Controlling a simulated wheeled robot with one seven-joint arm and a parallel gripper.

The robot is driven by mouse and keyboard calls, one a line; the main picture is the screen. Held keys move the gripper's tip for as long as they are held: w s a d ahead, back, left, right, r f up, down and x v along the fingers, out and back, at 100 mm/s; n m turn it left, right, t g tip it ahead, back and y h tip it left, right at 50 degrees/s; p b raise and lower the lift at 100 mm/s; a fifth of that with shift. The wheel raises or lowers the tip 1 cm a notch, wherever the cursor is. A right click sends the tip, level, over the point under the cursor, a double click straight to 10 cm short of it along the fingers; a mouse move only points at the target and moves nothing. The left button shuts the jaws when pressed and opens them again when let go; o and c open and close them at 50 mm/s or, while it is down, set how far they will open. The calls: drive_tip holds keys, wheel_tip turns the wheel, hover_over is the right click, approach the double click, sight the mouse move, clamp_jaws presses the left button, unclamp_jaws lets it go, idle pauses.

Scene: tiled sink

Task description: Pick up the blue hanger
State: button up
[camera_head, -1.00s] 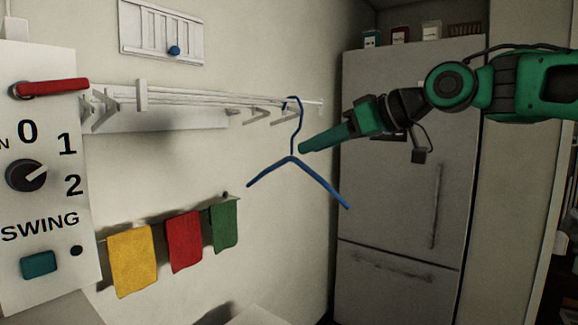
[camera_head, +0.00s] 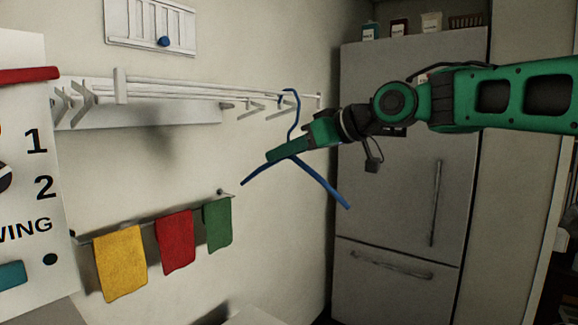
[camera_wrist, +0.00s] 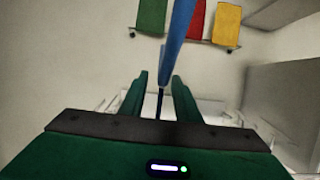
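The blue hanger (camera_head: 320,182) hangs by its hook from the end of the white wall rack (camera_head: 190,92). My gripper (camera_head: 280,154) is at the hanger's neck, just where the two arms meet, and hides part of that joint in the head view. In the wrist view the blue hanger (camera_wrist: 176,45) runs down the middle of the picture, and its thin part passes between the two green fingers of my gripper (camera_wrist: 160,85). The fingers stand apart with a gap on each side of the hanger.
Yellow (camera_head: 120,263), red (camera_head: 175,242) and green (camera_head: 217,225) cloths hang on a rail below the rack. A grey fridge (camera_head: 400,200) stands behind at the right. A panel with a dial (camera_head: 30,200) is at the left edge.

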drive_tip(key=x, duration=0.3)
drive_tip(key=shift+f, duration=0.15)
clamp_jaws()
drive_tip(key=shift+r, duration=0.2)
